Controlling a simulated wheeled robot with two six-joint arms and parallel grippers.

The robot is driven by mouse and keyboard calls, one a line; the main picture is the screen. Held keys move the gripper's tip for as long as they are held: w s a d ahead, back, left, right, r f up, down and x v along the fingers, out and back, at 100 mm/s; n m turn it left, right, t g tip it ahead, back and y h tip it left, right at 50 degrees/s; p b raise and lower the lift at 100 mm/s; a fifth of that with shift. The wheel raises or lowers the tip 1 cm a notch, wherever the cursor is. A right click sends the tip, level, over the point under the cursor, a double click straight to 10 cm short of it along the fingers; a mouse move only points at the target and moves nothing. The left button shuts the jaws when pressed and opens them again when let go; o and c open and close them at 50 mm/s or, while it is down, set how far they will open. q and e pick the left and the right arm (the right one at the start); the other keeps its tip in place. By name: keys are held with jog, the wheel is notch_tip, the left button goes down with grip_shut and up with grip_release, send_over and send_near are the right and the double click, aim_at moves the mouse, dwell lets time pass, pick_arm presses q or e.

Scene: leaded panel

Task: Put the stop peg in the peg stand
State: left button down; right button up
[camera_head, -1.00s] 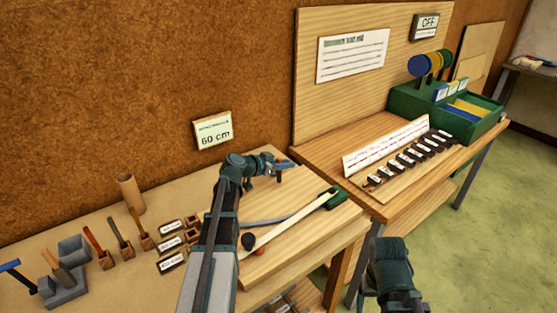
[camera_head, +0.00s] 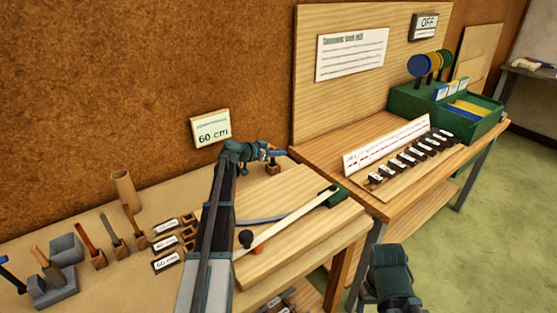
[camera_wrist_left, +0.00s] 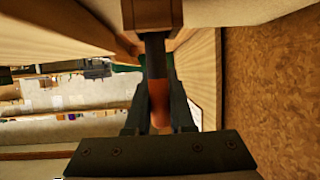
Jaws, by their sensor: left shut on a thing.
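The stop peg (camera_wrist_left: 158,92) has a dark shaft and an orange-red end. In the left wrist view, my left gripper (camera_wrist_left: 158,112) is shut on the orange-red part. The shaft reaches to a brown wooden block, apparently the peg stand (camera_wrist_left: 152,14). I cannot tell how deep the shaft sits in it. In the head view, my left gripper (camera_head: 272,153) is at the back of the bench, right above the small brown peg stand (camera_head: 272,169). The peg is mostly hidden there by the gripper. My right arm shows at the lower right, but its jaws do not.
A pale wooden board (camera_head: 300,232) with a strip and a green block (camera_head: 331,196) lies in front of the stand. Tools in holders, labelled blocks and a cardboard tube (camera_head: 125,190) stand to the left. The wall (camera_head: 100,80) rises close behind.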

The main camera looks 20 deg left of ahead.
pick_arm(q)
jog(key=shift+f, duration=0.55)
jog(key=shift+r, duration=0.15)
pick_arm(e)
jog(key=shift+f, duration=0.4)
pick_arm(q)
jog(key=c, duration=0.8)
grip_release()
pick_arm(e)
jog(key=shift+f, duration=0.15)
